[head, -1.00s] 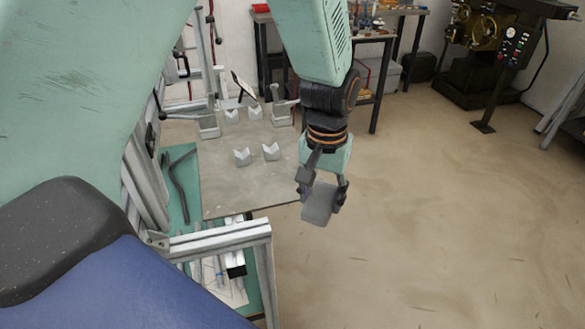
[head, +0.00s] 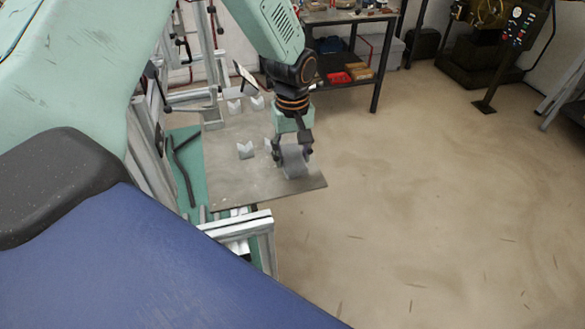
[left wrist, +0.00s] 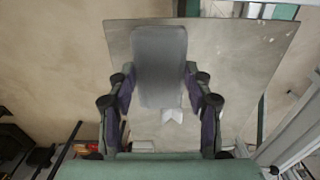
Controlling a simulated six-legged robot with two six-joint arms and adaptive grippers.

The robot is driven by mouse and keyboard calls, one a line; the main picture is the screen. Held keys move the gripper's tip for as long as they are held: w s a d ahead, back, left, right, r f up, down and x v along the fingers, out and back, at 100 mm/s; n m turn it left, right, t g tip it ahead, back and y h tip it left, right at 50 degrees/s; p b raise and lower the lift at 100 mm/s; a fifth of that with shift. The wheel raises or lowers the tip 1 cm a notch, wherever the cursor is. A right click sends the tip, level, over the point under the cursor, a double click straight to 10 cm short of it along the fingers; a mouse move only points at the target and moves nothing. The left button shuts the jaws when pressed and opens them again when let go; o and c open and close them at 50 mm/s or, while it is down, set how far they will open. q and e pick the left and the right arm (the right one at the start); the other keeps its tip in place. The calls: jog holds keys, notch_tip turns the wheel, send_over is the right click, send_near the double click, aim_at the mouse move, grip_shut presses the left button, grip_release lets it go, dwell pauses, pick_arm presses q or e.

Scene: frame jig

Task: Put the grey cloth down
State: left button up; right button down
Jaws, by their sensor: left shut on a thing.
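The grey cloth (head: 294,164) is held in my left gripper (head: 292,150), over the right front part of the grey jig plate (head: 232,187) in the head view. In the left wrist view the cloth (left wrist: 160,62) hangs out beyond the fingers of my left gripper (left wrist: 160,103), with the plate (left wrist: 222,60) behind it. The left gripper is shut on the cloth. I cannot tell whether the cloth touches the plate. My right gripper is not in view.
Light V-shaped blocks (head: 246,150) stand on the plate, one close to the left gripper. An aluminium frame (head: 240,224) runs along the near side. A workbench (head: 345,65) stands behind. The plate's front right corner is bare.

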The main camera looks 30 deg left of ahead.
pick_arm(q)
jog(key=shift+s+f, duration=0.1)
jog(key=shift+f, duration=0.5)
jog(key=f, duration=0.2)
jog(key=shift+s+d+f, duration=0.15)
jog(key=shift+d+f, duration=0.1)
jog(key=shift+f, duration=0.45)
jog(key=shift+w+a+f, duration=0.1)
jog(key=shift+w+a, duration=0.1)
jog(key=shift+w, duration=0.1)
jog(key=shift+s, duration=0.1)
jog(key=shift+f, duration=0.1)
jog(key=o, duration=1.3)
jog(key=shift+s+d, duration=0.15)
jog(key=shift+c, duration=0.2)
jog(key=shift+o, duration=0.9)
